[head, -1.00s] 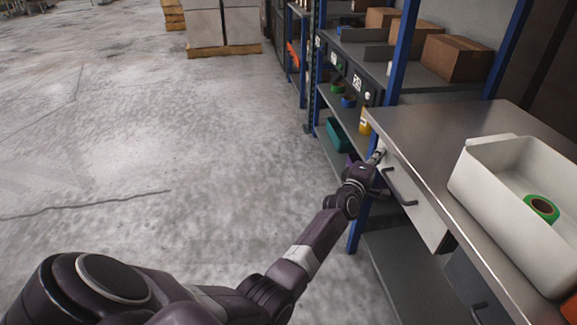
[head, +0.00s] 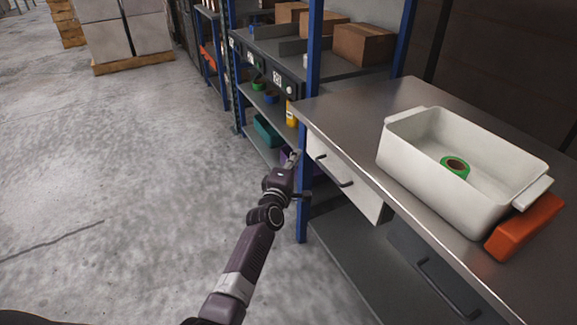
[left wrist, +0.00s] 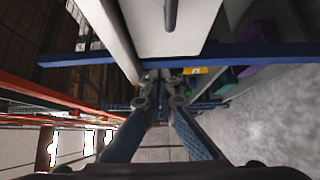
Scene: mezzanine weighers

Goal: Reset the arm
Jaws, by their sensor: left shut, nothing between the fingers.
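My left arm reaches forward from the bottom of the head view. Its gripper (head: 292,158) is shut and empty, beside the left end of the workbench, close to a blue upright. The white drawer (head: 343,178) under the bench top is just right of the gripper, which does not hold its handle. In the left wrist view the fingers (left wrist: 160,76) come together at the tips, with the white drawer and a blue beam beyond. My right gripper is not in view.
The steel workbench (head: 330,108) carries a white bin (head: 408,150) with a green tape roll (head: 455,168) inside. An orange object (head: 524,228) lies beside the bin. Shelves with cardboard boxes (head: 364,45) stand behind. The concrete floor (head: 130,170) at left is open.

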